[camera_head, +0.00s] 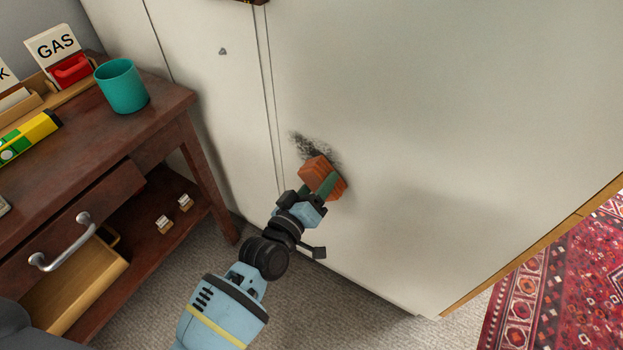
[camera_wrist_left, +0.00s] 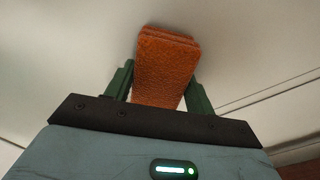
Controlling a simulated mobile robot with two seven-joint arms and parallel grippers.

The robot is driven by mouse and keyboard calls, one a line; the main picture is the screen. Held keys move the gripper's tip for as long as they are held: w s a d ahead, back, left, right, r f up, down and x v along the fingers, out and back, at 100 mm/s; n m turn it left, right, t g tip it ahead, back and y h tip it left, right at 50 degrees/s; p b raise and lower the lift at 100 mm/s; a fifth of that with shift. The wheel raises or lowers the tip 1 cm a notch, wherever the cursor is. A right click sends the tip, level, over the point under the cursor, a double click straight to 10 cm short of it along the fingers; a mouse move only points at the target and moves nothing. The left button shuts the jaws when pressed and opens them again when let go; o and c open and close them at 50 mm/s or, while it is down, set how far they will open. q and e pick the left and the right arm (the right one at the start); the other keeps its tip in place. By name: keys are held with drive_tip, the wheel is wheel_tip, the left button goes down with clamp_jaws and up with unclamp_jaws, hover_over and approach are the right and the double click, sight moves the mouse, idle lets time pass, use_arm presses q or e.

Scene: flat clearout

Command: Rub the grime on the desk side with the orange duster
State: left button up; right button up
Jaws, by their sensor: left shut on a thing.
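The orange duster (camera_head: 316,168) is a block held in my left gripper (camera_head: 322,186), whose green fingers are shut on its sides. It also shows in the left wrist view (camera_wrist_left: 165,70), between the green fingers of the left gripper (camera_wrist_left: 162,85). The duster is at a pale upright panel (camera_head: 420,130); whether it presses on it I cannot tell. A dark smudge of grime (camera_head: 310,146) is on this panel, just above and behind the duster, which hides part of it. My right gripper is in neither view.
A brown wooden desk (camera_head: 160,105) with an open drawer (camera_head: 75,285) stands at the left. Carpet lies below; a red patterned rug (camera_head: 560,285) is at the right.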

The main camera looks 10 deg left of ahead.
sight(332, 194)
use_arm(q)
drive_tip(key=shift+s+d, duration=0.2)
drive_tip(key=shift+d, duration=0.55)
drive_tip(key=shift+s+d+p, duration=0.15)
drive_tip(key=shift+d+p, duration=0.05)
drive_tip(key=shift+d, duration=0.3)
drive_tip(key=shift+s+d+p, duration=0.15)
drive_tip(key=shift+d+p, duration=0.05)
drive_tip(key=shift+d, duration=0.3)
drive_tip(key=shift+r+p, duration=0.75)
drive_tip(key=shift+r, duration=0.15)
drive_tip(key=shift+r+p, duration=0.35)
drive_tip(key=shift+r, duration=0.05)
drive_tip(key=shift+f, duration=0.1)
drive_tip(key=shift+a, duration=0.15)
